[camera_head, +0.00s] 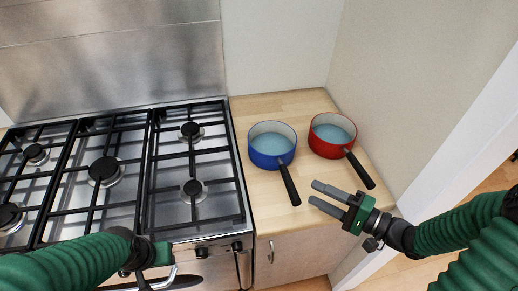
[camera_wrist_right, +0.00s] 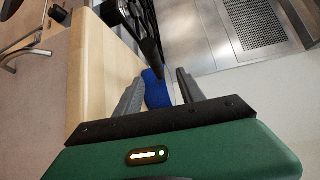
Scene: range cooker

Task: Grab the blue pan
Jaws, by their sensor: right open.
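The blue pan (camera_head: 272,146) stands upright on the wooden counter, right of the hob, with a pale blue inside. Its black handle (camera_head: 289,184) points toward the front, slightly right. My right gripper (camera_head: 315,193) is open and empty, just right of the handle's end, its fingers pointing left toward it. In the right wrist view, part of the blue pan (camera_wrist_right: 157,92) shows between the open fingers (camera_wrist_right: 160,76). My left gripper (camera_head: 163,277) is low in the head view, in front of the cooker; its jaws are not clear.
A red pan (camera_head: 318,147) stands close right of the blue pan, its black handle (camera_head: 359,169) pointing front right. The gas hob (camera_head: 120,175) with black grates lies left. A wall (camera_head: 400,80) closes the right side. Bare counter (camera_head: 265,215) lies in front of the pans.

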